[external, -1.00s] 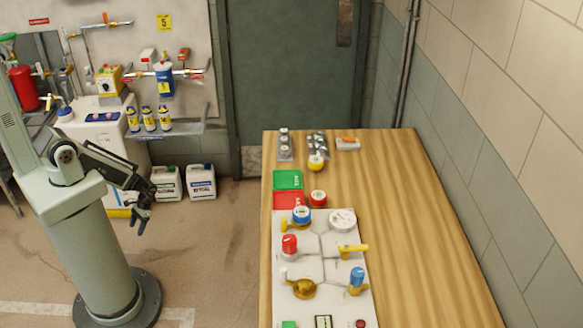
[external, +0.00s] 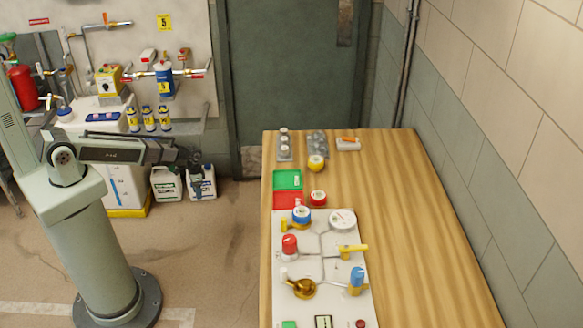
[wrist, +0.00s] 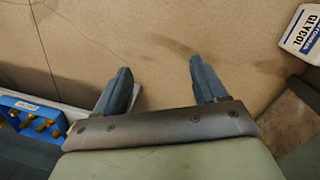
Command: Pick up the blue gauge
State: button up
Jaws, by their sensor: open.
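The blue gauge (external: 302,214) has a round white face and a blue rim. It sits at the upper left of the white panel (external: 312,268) on the wooden table. My gripper (external: 196,188) is to the left of the table, over the floor in front of the white jugs, well apart from the gauge. In the wrist view my gripper (wrist: 158,85) has its two fingers spread, with only bare floor between them. The blue gauge is out of the wrist view.
A red gauge (external: 318,197), a yellow gauge (external: 316,163), a white gauge (external: 342,219), a green tray (external: 284,180) and a red tray (external: 284,201) are near the blue gauge. Valves stand on the panel. The table's right side (external: 425,250) is clear.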

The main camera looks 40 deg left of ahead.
jog(key=w+d+r+m+t+h, duration=0.1)
jog(key=w+d+r+t, duration=0.1)
jog(key=w+d+r, duration=0.45)
jog(key=w+d+r+m+t, duration=0.1)
jog(key=w+d+r+m, duration=0.15)
jog(key=w+r, duration=0.65)
jog(key=w+d+r+m+t+h, duration=0.1)
jog(key=w+d+r+t, duration=0.1)
jog(key=w+d+r, duration=0.45)
jog(key=w+d+r+m+t+h, duration=0.1)
jog(key=w+d+r, duration=0.25)
jog(key=r, duration=0.35)
jog(key=w+d+r+m, duration=0.1)
jog(key=w+d+r, duration=0.25)
jog(key=r, duration=0.35)
jog(key=w+d+r+m+t+h, duration=0.15)
jog(key=d+r, duration=0.25)
jog(key=r, duration=0.4)
notch_tip(320, 180, up, 13)
jog(key=m+g, duration=0.6)
jog(key=g, duration=0.1)
send_over(301, 211)
jog(key=a, duration=0.5)
jog(key=shift+t+y, duration=0.25)
jog(key=x, duration=1.3)
jog(key=shift+w, duration=0.1)
